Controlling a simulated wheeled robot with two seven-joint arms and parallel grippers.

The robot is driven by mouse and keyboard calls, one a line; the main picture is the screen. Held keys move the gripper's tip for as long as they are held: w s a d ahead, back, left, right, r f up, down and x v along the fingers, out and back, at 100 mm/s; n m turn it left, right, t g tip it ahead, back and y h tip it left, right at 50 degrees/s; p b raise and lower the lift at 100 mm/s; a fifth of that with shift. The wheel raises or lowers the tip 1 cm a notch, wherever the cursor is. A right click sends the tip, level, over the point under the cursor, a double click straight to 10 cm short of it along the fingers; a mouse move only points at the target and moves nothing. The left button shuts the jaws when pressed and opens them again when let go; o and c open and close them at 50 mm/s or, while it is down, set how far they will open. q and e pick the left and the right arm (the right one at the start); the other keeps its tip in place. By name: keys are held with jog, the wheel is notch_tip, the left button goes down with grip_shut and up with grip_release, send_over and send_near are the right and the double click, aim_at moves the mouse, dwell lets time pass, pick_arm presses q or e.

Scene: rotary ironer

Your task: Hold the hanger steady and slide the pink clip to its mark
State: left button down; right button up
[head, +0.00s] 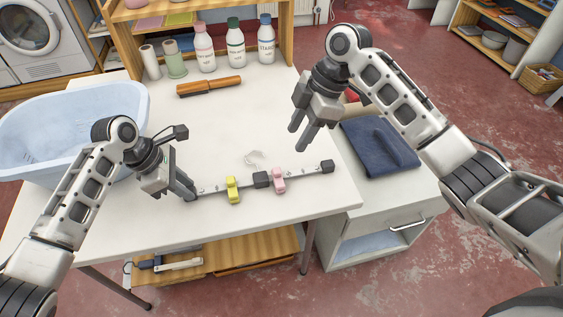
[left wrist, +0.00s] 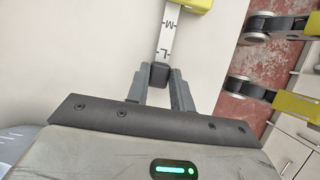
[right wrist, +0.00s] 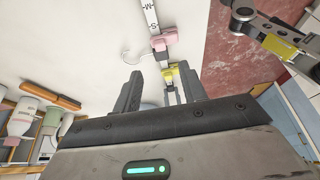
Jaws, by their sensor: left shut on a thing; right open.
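The hanger (head: 310,172) lies on the white table, a pale marked bar with dark end blocks, a dark centre block and a thin hook (head: 254,157). The pink clip (head: 278,180) sits just right of the centre block; the yellow clip (head: 232,189) sits left of it. My left gripper (head: 190,194) is shut on the hanger's left end block (left wrist: 160,75). Letters M and L show on the bar there. My right gripper (head: 298,140) is open and empty above the table, behind the pink clip. In the right wrist view the pink clip (right wrist: 164,39) is beyond the fingertips, near an S mark.
A blue tub (head: 60,120) stands at the left. A folded dark blue cloth (head: 380,148) lies on the cabinet (head: 385,225) at the right. The table around the hanger is clear.

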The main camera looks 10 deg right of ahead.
aim_at(279, 169)
jog(key=x, duration=1)
jog(key=shift+a, duration=0.1)
grip_shut()
